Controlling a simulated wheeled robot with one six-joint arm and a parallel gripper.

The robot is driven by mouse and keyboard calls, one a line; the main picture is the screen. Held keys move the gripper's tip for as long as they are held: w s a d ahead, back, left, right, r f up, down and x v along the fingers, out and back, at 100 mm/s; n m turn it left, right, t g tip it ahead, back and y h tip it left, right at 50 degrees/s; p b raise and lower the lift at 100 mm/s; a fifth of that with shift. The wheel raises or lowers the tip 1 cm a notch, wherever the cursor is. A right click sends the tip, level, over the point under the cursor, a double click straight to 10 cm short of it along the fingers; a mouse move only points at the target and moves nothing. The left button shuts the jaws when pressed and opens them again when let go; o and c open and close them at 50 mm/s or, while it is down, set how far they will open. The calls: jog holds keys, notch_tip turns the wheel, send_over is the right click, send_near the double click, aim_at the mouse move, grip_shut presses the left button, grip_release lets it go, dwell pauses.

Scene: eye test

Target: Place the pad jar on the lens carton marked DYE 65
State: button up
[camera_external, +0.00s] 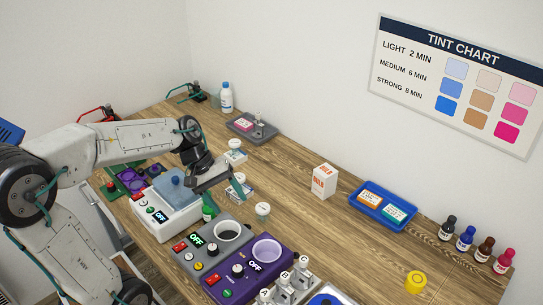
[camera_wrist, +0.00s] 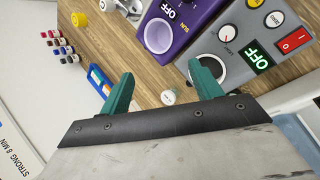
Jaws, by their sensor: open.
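The print on these cartons is too small to read, so I cannot tell which is DYE 65. In the wrist view a small whitish jar (camera_wrist: 168,97) shows between the parted teal fingers of my gripper (camera_wrist: 163,76), apart from both.
Grey (camera_external: 208,248) and purple (camera_external: 248,272) tinting units stand in front. A white unit (camera_external: 165,213) is left. A blue tray (camera_external: 358,215) holds an orange-marked and a teal-marked carton. A white-orange box (camera_external: 323,181) stands alone. Bottles (camera_external: 466,238) stand right. Table between jar and tray is clear.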

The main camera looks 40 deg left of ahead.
jog(key=s+f+m+g+y, duration=0.1)
jog(key=s+m+y, duration=0.5)
jog(key=s, duration=1.1)
jog(key=m, duration=0.4)
jog(key=shift+f, duration=0.2)
